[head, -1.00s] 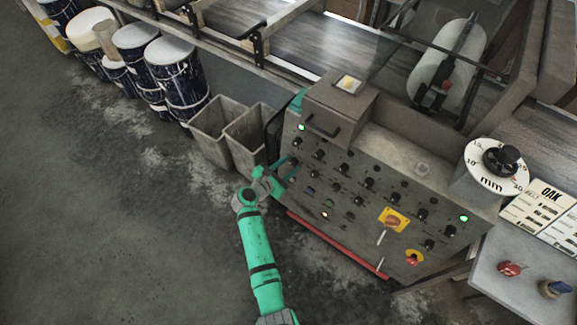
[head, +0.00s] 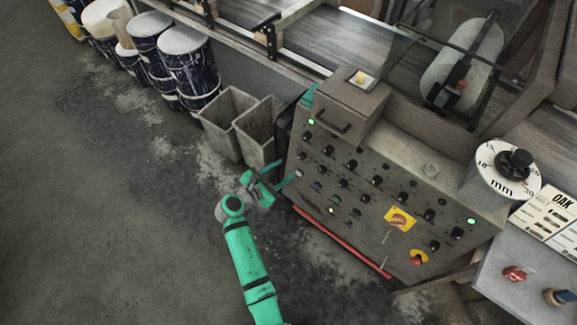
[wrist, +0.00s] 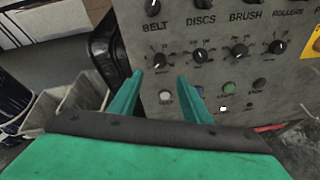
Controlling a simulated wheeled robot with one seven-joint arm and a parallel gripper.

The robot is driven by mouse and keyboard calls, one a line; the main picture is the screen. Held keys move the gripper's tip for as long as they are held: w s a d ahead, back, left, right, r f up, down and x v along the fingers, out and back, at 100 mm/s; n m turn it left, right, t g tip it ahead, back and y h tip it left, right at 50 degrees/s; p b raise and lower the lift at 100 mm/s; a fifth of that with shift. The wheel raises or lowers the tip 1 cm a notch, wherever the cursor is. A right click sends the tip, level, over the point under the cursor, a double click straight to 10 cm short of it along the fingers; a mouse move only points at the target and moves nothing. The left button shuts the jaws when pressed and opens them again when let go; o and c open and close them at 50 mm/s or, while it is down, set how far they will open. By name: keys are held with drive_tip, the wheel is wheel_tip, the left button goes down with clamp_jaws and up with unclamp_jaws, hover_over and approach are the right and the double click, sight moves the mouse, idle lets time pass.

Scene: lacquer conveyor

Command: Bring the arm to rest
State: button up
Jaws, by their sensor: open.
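My green arm reaches up from the bottom of the head view, bent at the elbow. My gripper (head: 284,180) is open and empty near the lower left of the grey control panel (head: 372,192). In the wrist view my gripper (wrist: 165,86) shows two green fingers spread apart, with the panel's knobs and buttons beyond them. Labels such as BELT, DISCS, BRUSH and ROLLERS are readable there. I cannot tell whether a finger touches the panel.
Two grey bins (head: 228,122) stand left of the panel, close to my gripper. Several paint-stained drums (head: 186,62) line the conveyor (head: 335,38) at the back left. A red bar (head: 340,243) runs along the panel's foot. The floor at left is clear.

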drive_tip(key=shift+s+a+r, duration=0.25)
drive_tip(key=shift+s+a, duration=0.1)
drive_tip(key=shift+s, duration=0.1)
idle(0.3)
drive_tip(key=s+d+f+m+y, duration=0.1)
drive_tip(key=s+f+m+y, duration=0.35)
drive_tip(key=s, duration=0.65)
drive_tip(key=s+f+m+y, duration=0.3)
drive_tip(key=s+m, duration=0.3)
drive_tip(key=s, duration=0.6)
drive_tip(key=s+d+r+m+t, duration=0.2)
drive_tip(key=s+r+m, duration=0.5)
drive_tip(key=r, duration=0.4)
drive_tip(key=s+d+r+m+t, duration=0.2)
drive_tip(key=s+d+r+m, duration=0.1)
drive_tip(key=s+r+m, duration=0.5)
wheel_tip(320, 180, up, 3)
drive_tip(key=shift+s+f, duration=0.15)
drive_tip(key=shift+s, duration=0.6)
